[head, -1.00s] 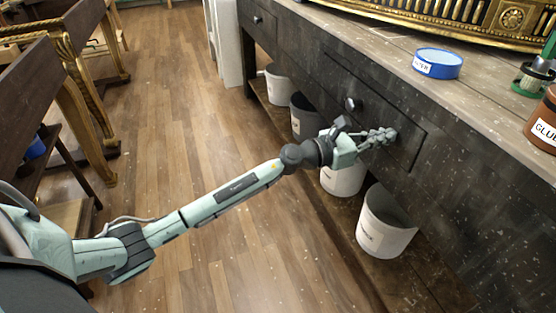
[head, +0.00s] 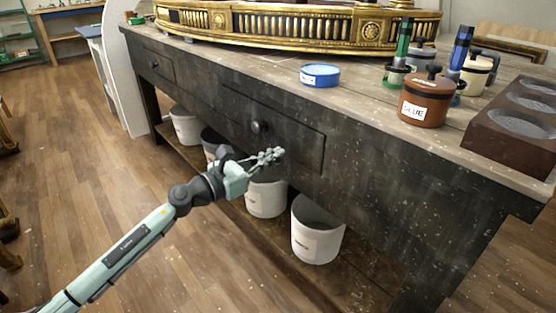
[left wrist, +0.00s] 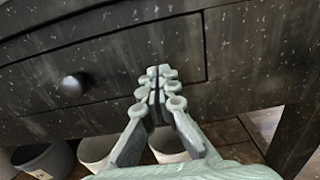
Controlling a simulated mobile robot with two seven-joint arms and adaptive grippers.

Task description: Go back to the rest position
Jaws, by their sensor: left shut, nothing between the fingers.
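My left gripper (head: 268,157) reaches in from the left in the head view, its fingers shut and empty. It is in front of the dark workbench's drawer (head: 296,139), to the right of and a little below the round black knob (head: 260,127). In the left wrist view the shut fingers (left wrist: 160,75) stand before the drawer front, with the knob (left wrist: 73,85) to their left. The drawer looks shut. Whether the fingertips touch the drawer front I cannot tell. My right gripper is in neither view.
The bench top (head: 365,93) holds a blue tin (head: 320,75), a brown glue jar (head: 425,100), a dark block with round wells (head: 515,125) and a gilt piece (head: 290,22). White buckets (head: 317,232) stand on the lower shelf. Wooden floor (head: 80,180) is open at left.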

